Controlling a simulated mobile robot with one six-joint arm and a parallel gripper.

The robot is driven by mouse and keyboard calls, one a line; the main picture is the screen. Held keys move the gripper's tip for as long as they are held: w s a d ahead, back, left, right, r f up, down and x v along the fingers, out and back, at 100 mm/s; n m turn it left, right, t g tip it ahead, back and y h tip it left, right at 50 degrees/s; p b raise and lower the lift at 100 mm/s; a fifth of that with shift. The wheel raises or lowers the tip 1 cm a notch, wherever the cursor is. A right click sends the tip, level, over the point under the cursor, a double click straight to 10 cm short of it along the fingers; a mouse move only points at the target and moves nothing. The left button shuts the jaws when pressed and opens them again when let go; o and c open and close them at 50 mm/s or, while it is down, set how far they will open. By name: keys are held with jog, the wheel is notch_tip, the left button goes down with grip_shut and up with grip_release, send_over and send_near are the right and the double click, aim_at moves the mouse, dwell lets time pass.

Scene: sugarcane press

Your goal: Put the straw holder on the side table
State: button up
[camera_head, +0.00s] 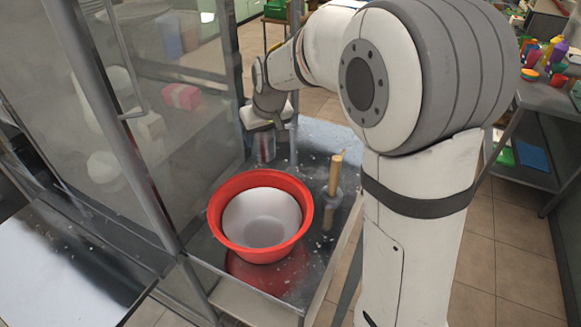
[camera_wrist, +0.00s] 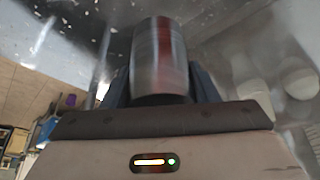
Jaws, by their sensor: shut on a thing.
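The straw holder is a plain metal cylinder (camera_head: 264,148) at the back of a dark, speckled metal table (camera_head: 226,262), which looks like the side table. In the wrist view, the same shiny straw holder (camera_wrist: 160,58) sits between the dark fingers of my gripper (camera_wrist: 158,88). My gripper (camera_head: 265,128) is shut on it from above in the head view. The holder looks upright, at or very near the tabletop; I cannot tell whether it touches. Its upper part is hidden by my gripper.
A red bowl (camera_head: 222,222) with a white bowl (camera_head: 262,217) inside stands at the table's front. A wooden-handled tool (camera_head: 335,175) stands upright to the right. A glass-panelled metal frame (camera_head: 165,130) borders the left side. A cluttered table (camera_head: 545,95) is at far right.

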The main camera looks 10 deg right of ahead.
aim_at(266, 161)
notch_tip(266, 161, down, 5)
jog(key=shift+d+f+p, duration=0.1)
jog(key=shift+d+p, duration=0.05)
jog(key=shift+p, duration=0.2)
notch_tip(266, 161, down, 4)
jog(key=shift+r, duration=0.15)
jog(key=shift+s, duration=0.1)
jog(key=o, duration=1.2)
